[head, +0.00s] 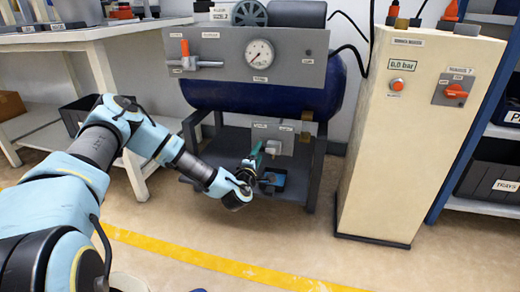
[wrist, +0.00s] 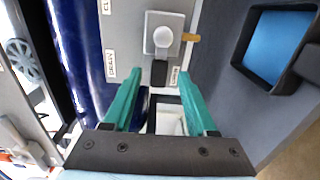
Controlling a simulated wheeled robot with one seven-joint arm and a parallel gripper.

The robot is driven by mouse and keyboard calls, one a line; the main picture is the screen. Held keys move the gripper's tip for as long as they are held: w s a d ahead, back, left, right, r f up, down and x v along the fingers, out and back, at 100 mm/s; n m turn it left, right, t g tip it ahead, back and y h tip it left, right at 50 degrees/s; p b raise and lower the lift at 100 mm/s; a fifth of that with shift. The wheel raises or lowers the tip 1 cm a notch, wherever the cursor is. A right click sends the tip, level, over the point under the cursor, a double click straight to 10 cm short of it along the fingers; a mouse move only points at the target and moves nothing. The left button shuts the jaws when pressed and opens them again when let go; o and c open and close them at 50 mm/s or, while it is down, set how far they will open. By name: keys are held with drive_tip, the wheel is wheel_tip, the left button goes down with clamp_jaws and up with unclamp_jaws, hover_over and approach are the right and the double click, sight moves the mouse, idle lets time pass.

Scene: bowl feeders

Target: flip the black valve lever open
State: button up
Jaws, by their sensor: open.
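The black valve lever (wrist: 159,72) hangs from a pale square valve body (wrist: 164,34) with a round knob and a brass stub, on a grey plate. My gripper (wrist: 157,78) is open, with its green fingertips to the left and right of the lever in the wrist view. No contact shows, and I cannot tell the depth between them. In the head view my gripper (head: 259,153) is below the compressor, just left of the plate (head: 288,141) with the valve. The lever is too small to make out there.
A blue tank (head: 262,95) and a grey panel with a gauge (head: 260,54) are above. A black bin with blue inside (wrist: 281,42) stands right of the valve in the wrist view. A beige cabinet (head: 400,140) stands at right.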

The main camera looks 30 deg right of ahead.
drive_tip(key=p+v, duration=0.1)
drive_tip(key=v, duration=0.7)
drive_tip(key=shift+p, duration=0.35)
drive_tip(key=shift+w, duration=0.1)
drive_tip(key=w+a+r+m+g+y, duration=0.1)
drive_tip(key=a+r+m+g+y, duration=0.25)
drive_tip(key=a+m, duration=0.45)
drive_tip(key=w+a+r+m+g+y, duration=0.15)
drive_tip(key=a+m+g+y, duration=0.3)
drive_tip(key=a, duration=0.85)
drive_tip(key=s+a+r+n+g+y, duration=0.1)
drive_tip(key=s+a+r+g+y, duration=0.1)
drive_tip(key=s+a+r, duration=0.6)
drive_tip(key=s+a+r+n+g+y, duration=0.1)
drive_tip(key=s+a+r+y, duration=0.1)
drive_tip(key=s+a+r, duration=0.55)
wheel_tip(320, 180, up, 35)
drive_tip(key=w+a+p, duration=0.1)
drive_tip(key=p, duration=3.6)
drive_tip(key=shift+w+a+g+p, duration=0.3)
drive_tip(key=shift+w+a+p, duration=0.05)
drive_tip(key=shift+a+p, duration=0.05)
